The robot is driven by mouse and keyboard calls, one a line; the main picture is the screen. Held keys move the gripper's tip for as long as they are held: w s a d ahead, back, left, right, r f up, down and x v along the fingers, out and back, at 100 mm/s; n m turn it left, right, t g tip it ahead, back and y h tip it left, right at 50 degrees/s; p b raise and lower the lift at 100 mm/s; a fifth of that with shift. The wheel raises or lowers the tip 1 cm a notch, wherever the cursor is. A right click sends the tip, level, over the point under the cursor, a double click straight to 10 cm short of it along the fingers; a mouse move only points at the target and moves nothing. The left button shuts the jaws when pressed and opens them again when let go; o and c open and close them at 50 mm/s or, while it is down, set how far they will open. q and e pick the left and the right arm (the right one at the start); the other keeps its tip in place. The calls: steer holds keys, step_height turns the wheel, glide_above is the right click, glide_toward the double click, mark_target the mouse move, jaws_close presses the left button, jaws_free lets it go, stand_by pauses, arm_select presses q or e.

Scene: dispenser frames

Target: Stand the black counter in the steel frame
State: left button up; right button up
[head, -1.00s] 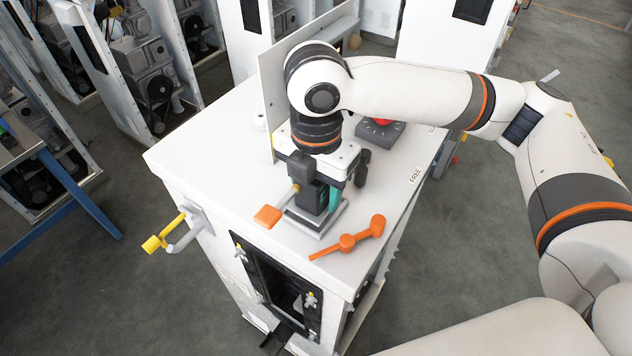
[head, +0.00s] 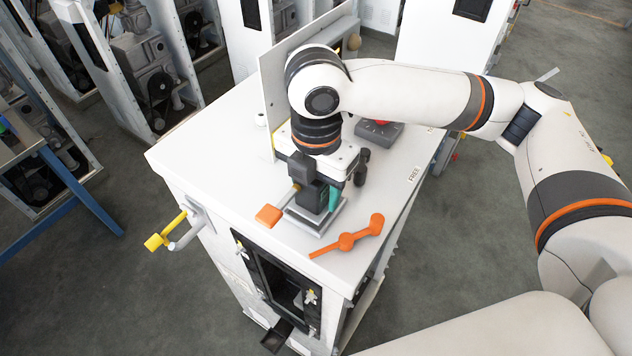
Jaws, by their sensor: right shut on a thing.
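The black counter (head: 313,196) is a dark block with a small orange-yellow knob on its left side. It is upright at the steel frame (head: 316,229), a low grey square frame on the white cabinet top. Its lower end meets the frame in this view; I cannot tell if it is fully seated. My right gripper (head: 318,180) is above the frame, pointing down, shut on the counter. Its fingers are partly hidden by the counter and wrist. A teal piece (head: 334,199) shows just right of the counter. My left gripper is not in view.
An orange block (head: 268,215) lies left of the frame, an orange lever-like piece (head: 349,239) to its right. A grey box with a red button (head: 380,131) and an upright grey panel (head: 271,95) stand behind. The cabinet top (head: 215,150) is clear at left.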

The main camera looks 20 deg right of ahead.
steer(key=shift+f, duration=0.6)
steer(key=o, duration=1.3)
step_height(320, 180, up, 11)
steer(key=shift+f+b, duration=0.15)
steer(key=shift+b, duration=0.95)
steer(key=shift+r, duration=0.65)
steer(key=shift+f, duration=0.1)
